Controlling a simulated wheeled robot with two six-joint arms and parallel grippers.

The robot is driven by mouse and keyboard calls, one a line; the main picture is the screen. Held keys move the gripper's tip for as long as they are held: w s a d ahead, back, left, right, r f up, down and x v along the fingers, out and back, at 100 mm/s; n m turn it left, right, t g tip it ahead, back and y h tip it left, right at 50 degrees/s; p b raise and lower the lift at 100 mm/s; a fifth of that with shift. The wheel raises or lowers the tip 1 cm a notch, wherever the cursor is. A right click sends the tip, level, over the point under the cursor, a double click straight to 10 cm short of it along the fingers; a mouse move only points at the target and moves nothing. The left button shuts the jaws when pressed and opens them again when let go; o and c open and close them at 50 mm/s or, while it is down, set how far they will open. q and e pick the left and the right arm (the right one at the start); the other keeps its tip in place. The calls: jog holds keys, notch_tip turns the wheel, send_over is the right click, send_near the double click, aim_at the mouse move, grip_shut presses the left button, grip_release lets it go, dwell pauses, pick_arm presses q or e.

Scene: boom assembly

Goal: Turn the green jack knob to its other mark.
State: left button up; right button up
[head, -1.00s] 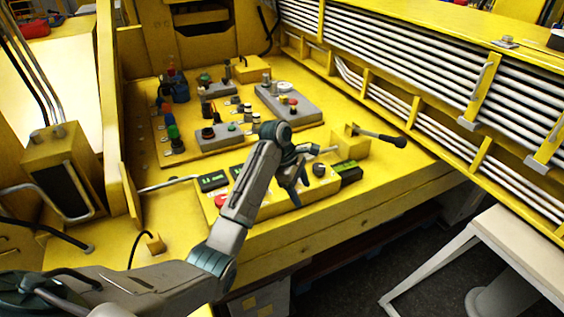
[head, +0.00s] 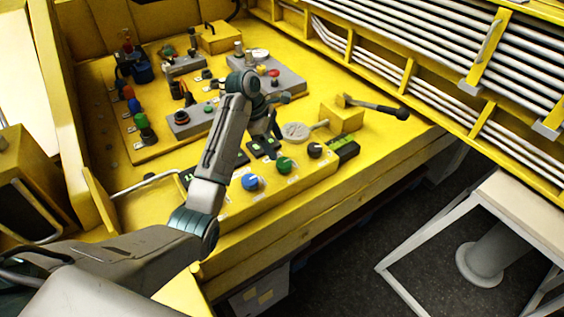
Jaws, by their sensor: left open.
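A round green knob (head: 284,164) sits on the yellow front panel, between a blue knob (head: 250,182) and a dark knob (head: 314,150). White labels show beside the knobs, but its marks are too small to read. My left gripper (head: 273,132) is open and empty, pointing down over the console behind the green knob and apart from it. Its fingers are small and dark in this view, partly hidden by the wrist. My right gripper is not in view.
A grey round-ended lever (head: 298,131) and a yellow block with a black-handled lever (head: 372,107) stand behind and right of the knobs. Other button boxes (head: 190,121), another green knob (head: 141,121) and a red button (head: 273,72) are farther back.

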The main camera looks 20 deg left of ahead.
aim_at(284, 162)
pick_arm(q)
jog(key=x, duration=0.1)
jog(key=p+x, duration=0.1)
jog(key=x, duration=0.1)
jog(key=shift+w+f, duration=0.2)
jog(key=shift+f, duration=0.15)
jog(key=x, duration=0.1)
jog(key=p+x, duration=0.1)
jog(key=x, duration=0.1)
jog(key=shift+w+a+f, duration=0.1)
jog(key=shift+a+f, duration=0.1)
jog(key=shift+a, duration=0.05)
jog(key=shift+d+f, duration=0.25)
jog(key=shift+f, duration=0.05)
jog(key=c, duration=1)
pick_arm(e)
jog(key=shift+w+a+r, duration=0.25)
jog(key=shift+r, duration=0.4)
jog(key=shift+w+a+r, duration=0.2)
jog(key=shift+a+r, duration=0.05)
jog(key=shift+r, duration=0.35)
